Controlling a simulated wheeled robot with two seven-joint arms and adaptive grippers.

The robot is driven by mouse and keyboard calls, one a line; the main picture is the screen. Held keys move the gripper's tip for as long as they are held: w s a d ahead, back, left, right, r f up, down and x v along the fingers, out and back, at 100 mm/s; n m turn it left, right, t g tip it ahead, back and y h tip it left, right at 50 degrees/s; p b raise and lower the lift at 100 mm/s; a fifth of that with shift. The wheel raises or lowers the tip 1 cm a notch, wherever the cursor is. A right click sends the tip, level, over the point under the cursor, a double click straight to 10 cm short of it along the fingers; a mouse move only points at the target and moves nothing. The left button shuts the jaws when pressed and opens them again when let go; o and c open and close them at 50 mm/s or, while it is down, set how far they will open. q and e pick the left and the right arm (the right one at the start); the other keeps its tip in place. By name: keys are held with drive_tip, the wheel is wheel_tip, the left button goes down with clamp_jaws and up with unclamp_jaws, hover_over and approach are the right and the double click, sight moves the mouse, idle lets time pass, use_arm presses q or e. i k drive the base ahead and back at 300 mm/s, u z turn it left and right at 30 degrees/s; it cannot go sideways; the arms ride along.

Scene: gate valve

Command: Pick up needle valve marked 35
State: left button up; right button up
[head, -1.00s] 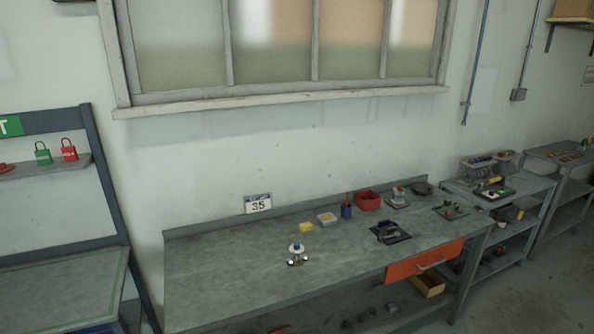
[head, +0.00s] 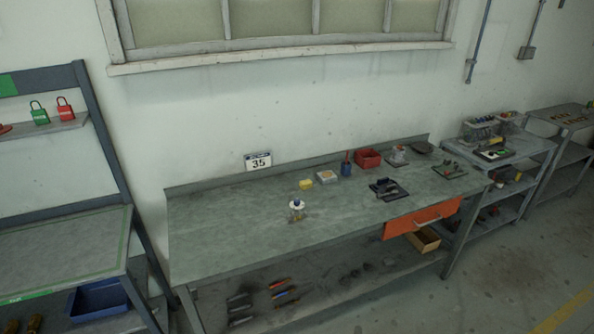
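The needle valve (head: 297,211) stands on the left half of the grey workbench (head: 230,238). A white sign marked 35 (head: 258,162) is at the wall behind the bench's back edge, behind and left of the valve. The bench top around the valve is bare. Neither of my grippers shows in the head view.
Behind the valve are a yellow block (head: 305,183), a small tray (head: 327,177) and a red bin (head: 368,159). A dark tool mat (head: 388,190) lies to the right. A rack with padlocks (head: 66,109) stands left.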

sight(296, 215)
drive_tip(key=u, duration=0.45)
drive_tip(key=i, duration=1.85)
drive_tip(key=z, duration=0.35)
